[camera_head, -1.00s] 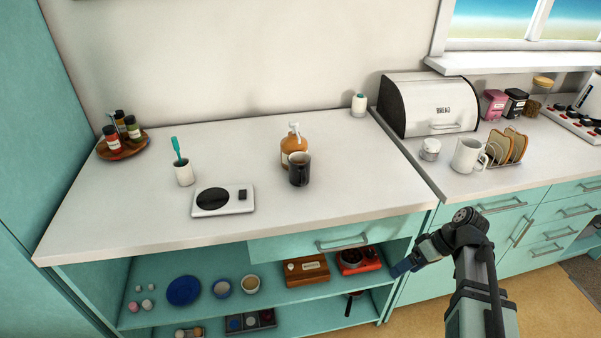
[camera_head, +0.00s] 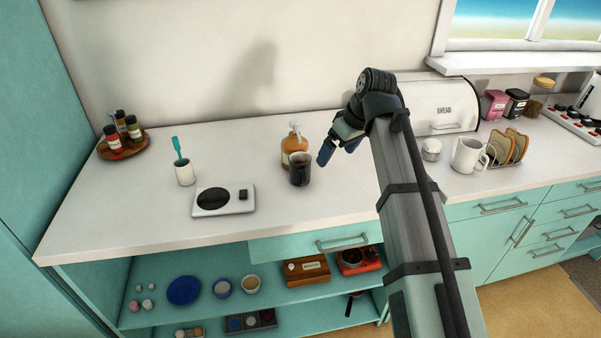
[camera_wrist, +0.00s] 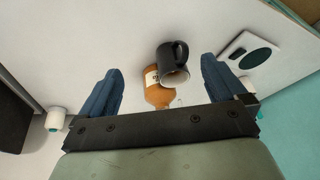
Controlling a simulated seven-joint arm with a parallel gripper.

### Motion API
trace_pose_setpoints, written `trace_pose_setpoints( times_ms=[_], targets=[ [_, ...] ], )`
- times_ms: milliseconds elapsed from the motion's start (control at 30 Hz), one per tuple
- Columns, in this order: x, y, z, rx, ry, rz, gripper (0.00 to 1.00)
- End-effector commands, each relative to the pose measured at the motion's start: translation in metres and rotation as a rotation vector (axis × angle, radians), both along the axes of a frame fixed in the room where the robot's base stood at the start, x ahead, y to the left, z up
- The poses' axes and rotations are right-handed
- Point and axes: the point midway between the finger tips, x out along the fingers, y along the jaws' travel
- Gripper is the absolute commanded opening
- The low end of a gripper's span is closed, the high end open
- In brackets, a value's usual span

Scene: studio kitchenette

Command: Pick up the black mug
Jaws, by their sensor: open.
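The black mug (camera_head: 300,170) stands upright on the white counter, just in front of an amber pump bottle (camera_head: 294,146). My gripper (camera_head: 327,152) is above the counter to the right of the mug, apart from it. In the wrist view the black mug (camera_wrist: 170,62) shows beyond the space between the two blue fingers of my gripper (camera_wrist: 160,82), with its handle visible and the bottle (camera_wrist: 158,92) beside it. The fingers are spread and nothing is between them.
A hot plate (camera_head: 223,201) and a white cup with a teal brush (camera_head: 184,173) stand left of the mug. A spice tray (camera_head: 122,148) is at the far left. The bread bin (camera_head: 440,105) and a white mug (camera_head: 468,155) are at the right. The counter's front left is clear.

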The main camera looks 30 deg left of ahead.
Motion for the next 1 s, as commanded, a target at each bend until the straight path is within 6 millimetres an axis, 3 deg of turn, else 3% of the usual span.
trace_pose_setpoints(
  times_ms=[33, 133, 367, 800, 1000],
  targets=[
    [-0.001, 0.019, 0.014, -0.002, -0.024, -0.011, 0.98],
    [-0.005, 0.04, 0.03, -0.004, -0.061, -0.039, 0.98],
    [-0.01, 0.061, 0.044, -0.004, -0.098, -0.071, 0.98],
    [-0.002, 0.084, -0.013, -0.004, -0.099, -0.072, 0.98],
    [0.001, 0.09, -0.029, -0.003, -0.099, -0.072, 0.98]
  ],
)
